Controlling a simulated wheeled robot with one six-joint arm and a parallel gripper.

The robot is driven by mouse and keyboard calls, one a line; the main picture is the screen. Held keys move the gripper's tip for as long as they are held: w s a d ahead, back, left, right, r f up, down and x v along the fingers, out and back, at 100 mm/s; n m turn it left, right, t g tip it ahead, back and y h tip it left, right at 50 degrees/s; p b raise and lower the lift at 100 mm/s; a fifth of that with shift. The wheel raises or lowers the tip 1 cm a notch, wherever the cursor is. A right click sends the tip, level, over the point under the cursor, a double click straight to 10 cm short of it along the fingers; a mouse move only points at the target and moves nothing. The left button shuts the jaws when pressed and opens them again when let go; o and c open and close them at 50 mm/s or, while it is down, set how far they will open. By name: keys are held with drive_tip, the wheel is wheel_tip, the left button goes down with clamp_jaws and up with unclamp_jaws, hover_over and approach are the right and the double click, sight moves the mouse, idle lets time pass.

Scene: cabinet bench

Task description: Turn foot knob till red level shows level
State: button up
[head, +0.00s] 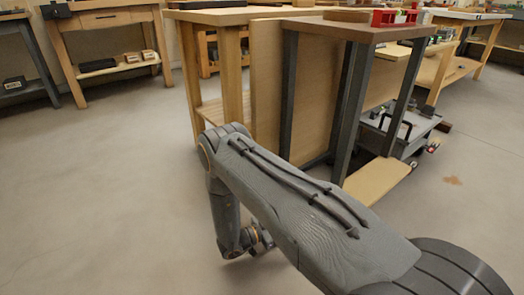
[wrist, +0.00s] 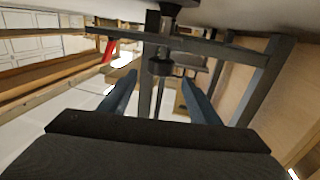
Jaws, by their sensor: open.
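The red level (head: 384,18) lies on top of a wooden bench (head: 345,27) with dark grey legs in the head view. It is small there, and I cannot read its bubble. In the wrist view my gripper (wrist: 158,80) is open, with one blue-grey finger on each side of the picture's middle. A dark round knob (wrist: 160,67) on a thin rod appears between and beyond the fingertips. It looks like the foot knob, and I see no finger touching it. In the head view the gripper end (head: 256,240) is low near the floor, partly hidden by my arm.
The bench's dark legs (head: 352,110) and wooden side panel (head: 266,90) stand just beyond my arm. A grey cart (head: 405,125) with small items is behind the bench at right. Another workbench (head: 105,20) stands back left. The floor (head: 90,190) at left is clear.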

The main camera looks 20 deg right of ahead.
drive_tip(key=w+a+r+n+t+y+p, duration=0.1)
drive_tip(key=w+a+r+y+p, duration=0.1)
drive_tip(key=r+p, duration=0.3)
drive_tip(key=w+a+r+n+t+y+p, duration=0.2)
drive_tip(key=w+a+r+y+p, duration=0.1)
drive_tip(key=r, duration=0.8)
drive_tip(key=w+a+r+n+t+y+p, duration=0.1)
drive_tip(key=w+a+r+t+y+p, duration=0.1)
drive_tip(key=w+r+p, duration=0.4)
wheel_tip(320, 180, up, 2)
drive_tip(key=a+y+p, duration=0.1)
drive_tip(key=y, duration=0.1)
drive_tip(key=shift+w+a+r+n+y, duration=0.2)
drive_tip(key=shift+w+n+y, duration=0.1)
drive_tip(key=shift+y, duration=0.1)
